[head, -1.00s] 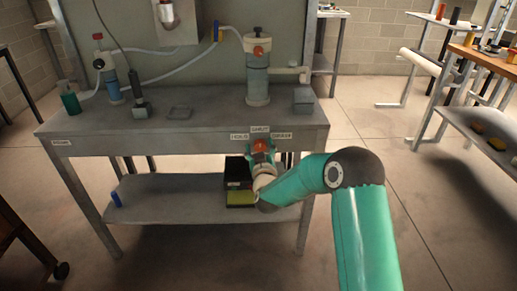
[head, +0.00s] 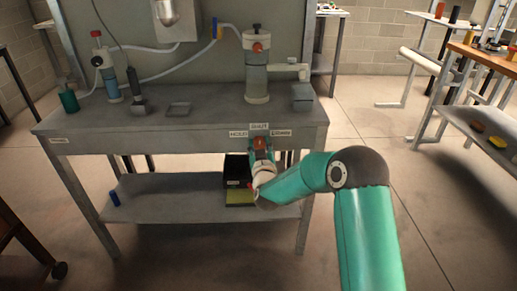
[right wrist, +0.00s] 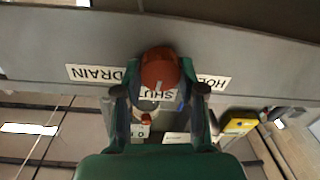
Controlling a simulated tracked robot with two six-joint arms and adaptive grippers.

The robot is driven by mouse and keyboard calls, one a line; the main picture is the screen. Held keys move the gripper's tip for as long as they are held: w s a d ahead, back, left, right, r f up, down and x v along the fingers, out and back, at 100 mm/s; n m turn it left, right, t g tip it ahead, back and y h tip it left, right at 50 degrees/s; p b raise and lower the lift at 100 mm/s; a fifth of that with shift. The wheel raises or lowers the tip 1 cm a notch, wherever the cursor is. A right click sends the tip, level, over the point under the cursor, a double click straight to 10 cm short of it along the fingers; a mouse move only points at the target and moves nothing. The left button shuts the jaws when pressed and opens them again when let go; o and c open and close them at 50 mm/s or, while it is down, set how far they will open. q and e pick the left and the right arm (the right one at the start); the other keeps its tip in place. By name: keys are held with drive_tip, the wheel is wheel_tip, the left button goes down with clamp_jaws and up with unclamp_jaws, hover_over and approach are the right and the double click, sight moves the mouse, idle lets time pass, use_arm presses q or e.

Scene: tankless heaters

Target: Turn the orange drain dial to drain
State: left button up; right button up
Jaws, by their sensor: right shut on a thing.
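The orange drain dial (head: 260,142) is on the front edge of the grey workbench. In the right wrist view the dial (right wrist: 160,68) sits between my fingers, with a pale mark on its face towards the SHUT label (right wrist: 170,95). The DRAIN label (right wrist: 97,74) is at the left there and the HOLD label (right wrist: 213,82) at the right, both upside down. In the head view DRAIN (head: 281,133) is right of the dial and HOLD (head: 238,134) left. My right gripper (head: 261,151) is shut on the dial from the front. My left gripper is out of view.
The workbench (head: 190,125) carries a pump-like column (head: 256,75), hoses and small blocks. Below, a shelf (head: 165,200) holds a black bin (head: 236,168) and a blue item (head: 115,198). Another shelving unit stands at the right. The floor in front is clear.

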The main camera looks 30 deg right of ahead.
drive_tip(key=m+b, duration=0.2)
drive_tip(key=b, duration=0.1)
drive_tip(key=m+b, duration=0.3)
drive_tip(key=b, duration=0.1)
drive_tip(key=m+b, duration=0.3)
drive_tip(key=b, duration=0.1)
drive_tip(key=shift+f, duration=0.3)
drive_tip(key=shift+r+m+b, duration=0.2)
drive_tip(key=shift+m+b, duration=1.4)
drive_tip(key=o, duration=1.1)
drive_tip(key=shift+o, duration=0.2)
drive_tip(key=shift+d, duration=0.1)
drive_tip(key=shift+s, duration=0.1)
drive_tip(key=v, duration=1.2)
drive_tip(key=shift+f, duration=0.35)
